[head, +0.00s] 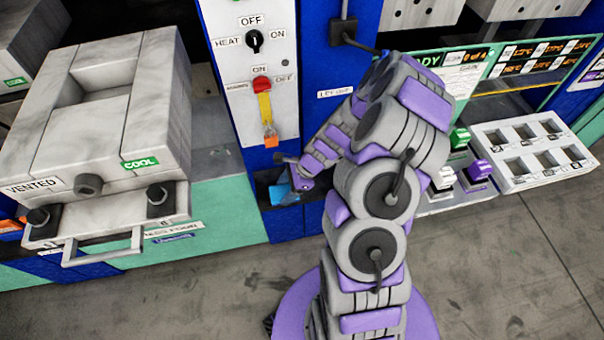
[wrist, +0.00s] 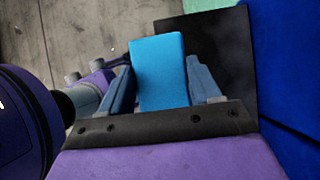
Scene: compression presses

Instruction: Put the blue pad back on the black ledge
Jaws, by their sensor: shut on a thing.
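The blue pad (wrist: 160,72) is a bright blue flat block between the two fingers of my gripper (wrist: 160,85) in the wrist view. My gripper is shut on it. The black ledge (wrist: 233,55) shows as a dark flat surface behind and to the right of the pad. In the head view the pad (head: 286,194) is partly hidden under my gripper (head: 290,184), at the dark ledge (head: 265,181) on the blue cabinet front. I cannot tell whether the pad touches the ledge.
A grey press (head: 105,110) with a handle stands at the left. A panel with a heat knob (head: 253,41) and a red-topped lever (head: 262,84) is above the ledge. A white tray (head: 533,178) and several coloured-handled stamps (head: 478,172) are at the right. The floor in front is clear.

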